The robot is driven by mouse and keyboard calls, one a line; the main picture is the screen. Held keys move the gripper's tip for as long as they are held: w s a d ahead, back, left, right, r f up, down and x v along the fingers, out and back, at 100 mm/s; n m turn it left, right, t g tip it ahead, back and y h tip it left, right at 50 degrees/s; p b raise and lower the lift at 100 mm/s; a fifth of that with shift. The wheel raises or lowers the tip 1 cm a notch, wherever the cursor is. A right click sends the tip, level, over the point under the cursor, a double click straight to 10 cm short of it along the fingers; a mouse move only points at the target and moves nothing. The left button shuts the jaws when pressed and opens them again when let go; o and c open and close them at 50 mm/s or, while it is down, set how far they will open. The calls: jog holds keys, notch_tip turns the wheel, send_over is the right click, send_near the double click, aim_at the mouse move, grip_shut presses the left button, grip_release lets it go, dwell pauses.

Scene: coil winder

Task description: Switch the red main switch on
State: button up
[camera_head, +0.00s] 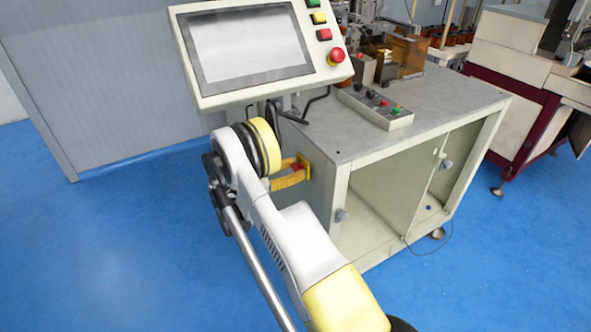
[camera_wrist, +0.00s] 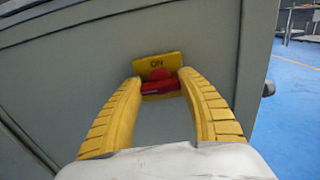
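The red main switch (camera_wrist: 160,82) sits on a yellow plate (camera_wrist: 158,65) marked "ON" on the cabinet's side wall. Its red handle looks roughly level in the wrist view. My gripper (camera_wrist: 157,86) is open, with one yellow finger to the left and one to the right of the switch. No contact between fingers and switch is clear. In the head view my gripper (camera_head: 300,172) is at the cabinet's left side, and a bit of the red switch (camera_head: 297,166) shows between the fingers. My arm hides part of that side.
The coil winder cabinet (camera_head: 430,140) has a control box (camera_head: 376,105) on its top. A screen panel (camera_head: 250,50) with a red emergency button (camera_head: 336,56) overhangs my arm. A grey wall (camera_head: 110,80) stands to the left. The blue floor (camera_head: 120,250) is clear at the left.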

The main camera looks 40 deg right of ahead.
jog(key=shift+m, duration=0.3)
jog(key=m, duration=0.3)
jog(key=shift+m, duration=0.3)
jog(key=m, duration=0.4)
jog(key=shift+m, duration=0.3)
jog(key=m, duration=0.4)
jog(key=shift+m, duration=2.5)
jog(key=o, duration=1.2)
jog(key=shift+d+f, duration=0.1)
jog(key=shift+c, duration=0.2)
